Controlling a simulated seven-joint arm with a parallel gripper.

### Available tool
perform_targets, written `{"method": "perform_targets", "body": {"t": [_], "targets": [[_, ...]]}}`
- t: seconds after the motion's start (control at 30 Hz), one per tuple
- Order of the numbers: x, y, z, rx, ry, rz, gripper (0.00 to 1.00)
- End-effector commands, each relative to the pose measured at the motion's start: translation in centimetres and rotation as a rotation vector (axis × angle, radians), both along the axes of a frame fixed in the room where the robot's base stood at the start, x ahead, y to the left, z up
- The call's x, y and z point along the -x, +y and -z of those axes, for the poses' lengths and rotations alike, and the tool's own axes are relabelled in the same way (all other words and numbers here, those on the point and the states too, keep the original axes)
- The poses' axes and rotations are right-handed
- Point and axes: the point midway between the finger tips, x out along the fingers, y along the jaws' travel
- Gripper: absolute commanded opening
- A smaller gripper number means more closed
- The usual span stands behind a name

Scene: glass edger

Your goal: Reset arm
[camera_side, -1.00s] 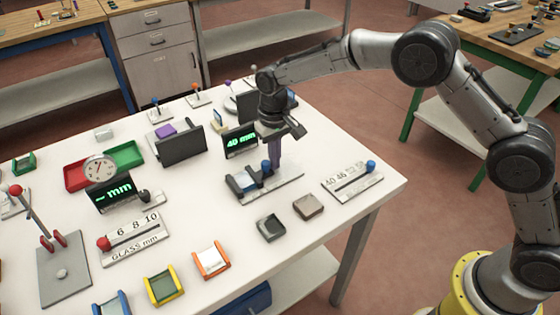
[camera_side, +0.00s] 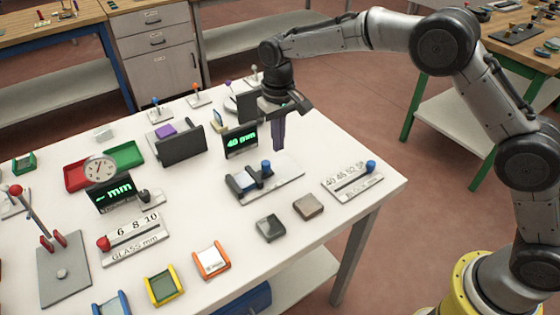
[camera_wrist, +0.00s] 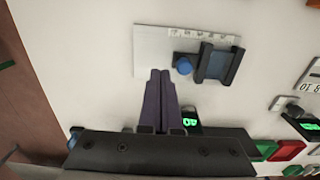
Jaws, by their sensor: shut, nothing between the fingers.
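My gripper (camera_side: 279,136) hangs above the white table, its dark purple fingers closed together and pointing down. It holds nothing. In the wrist view the fingers (camera_wrist: 160,98) lie side by side. Below it is a grey plate (camera_side: 288,184) carrying a black fixture with a blue-grey pad and a blue knob (camera_side: 266,167). The fixture also shows in the wrist view (camera_wrist: 217,64), with the blue knob (camera_wrist: 184,66) beside it. The fingers are apart from the fixture. A display reading "40 mm" (camera_side: 240,140) stands behind and left of the fingers.
A scale plate with a blue knob (camera_side: 352,181) lies at the table's right. Two small square trays, one dark (camera_side: 270,228) and one brownish (camera_side: 308,207), sit near the front edge. Red (camera_side: 77,177) and green (camera_side: 125,155) trays, a dial and a "mm" display (camera_side: 110,193) stand to the left.

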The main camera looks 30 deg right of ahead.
Motion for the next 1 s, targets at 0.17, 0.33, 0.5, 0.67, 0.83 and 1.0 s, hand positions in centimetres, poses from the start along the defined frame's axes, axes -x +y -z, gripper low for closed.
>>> {"method": "perform_targets", "body": {"t": [0.17,0.33,0.5,0.67,0.83,1.0], "targets": [[0.0,0.0,-1.2,0.0,-0.001,0.0,0.0],[0.0,0.0,-1.4,0.0,0.0,0.0,0.0],[0.0,-0.1,-1.4,0.0,0.0,0.002,0.0],[-0.6,-1.3,-5.0,-0.019,-0.064,0.026,0.0],[1.8,-4.5,-12.8,-0.046,-0.174,0.074,0.0],[6.8,-8.0,-18.7,-0.061,-0.267,0.11,0.0]]}}
